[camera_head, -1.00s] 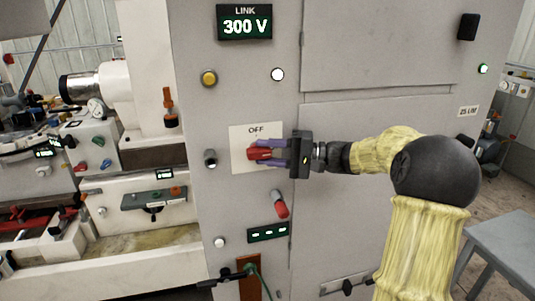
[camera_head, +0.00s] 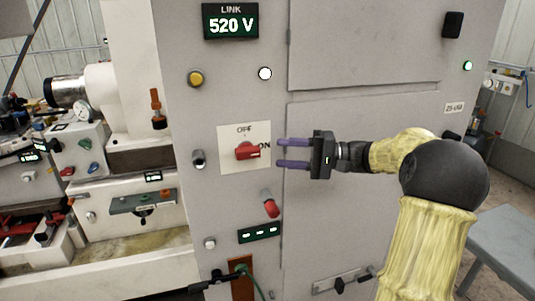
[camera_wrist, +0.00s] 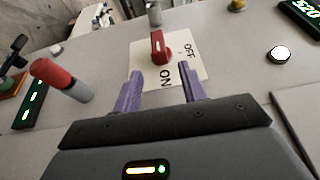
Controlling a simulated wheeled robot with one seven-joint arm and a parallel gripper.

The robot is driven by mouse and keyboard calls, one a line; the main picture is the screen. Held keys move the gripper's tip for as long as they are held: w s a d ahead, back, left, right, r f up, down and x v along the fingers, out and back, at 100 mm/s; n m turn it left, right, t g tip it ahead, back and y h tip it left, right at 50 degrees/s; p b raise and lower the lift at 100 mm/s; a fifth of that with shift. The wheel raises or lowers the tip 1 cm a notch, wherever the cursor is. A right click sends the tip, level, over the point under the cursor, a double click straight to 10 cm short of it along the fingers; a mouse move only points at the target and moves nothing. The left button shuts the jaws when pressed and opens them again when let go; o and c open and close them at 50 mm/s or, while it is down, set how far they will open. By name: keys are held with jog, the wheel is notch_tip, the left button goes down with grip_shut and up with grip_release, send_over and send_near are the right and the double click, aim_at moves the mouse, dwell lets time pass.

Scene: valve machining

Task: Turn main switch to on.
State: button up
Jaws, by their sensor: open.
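The main switch, a red rotary handle (camera_head: 248,151), sits on a cream plate (camera_head: 229,163) marked OFF at the top and ON at the right. The handle lies sideways with its end toward ON. In the wrist view the red handle (camera_wrist: 160,47) points toward the ON lettering, between and beyond my fingers. My gripper (camera_head: 279,153) is open and empty, just right of the plate, its purple fingers apart from the handle. It also shows in the wrist view (camera_wrist: 160,75). The LINK display (camera_head: 231,25) above reads 520 V.
A red-ended lever (camera_head: 270,205) sticks out below the switch plate. A yellow button (camera_head: 195,78), a lit white lamp (camera_head: 265,73) and a metal knob (camera_head: 198,159) are on the same panel. The cabinet doors to the right are flat.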

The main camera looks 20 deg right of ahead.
jog(key=v, duration=1)
jog(key=shift+w, duration=0.15)
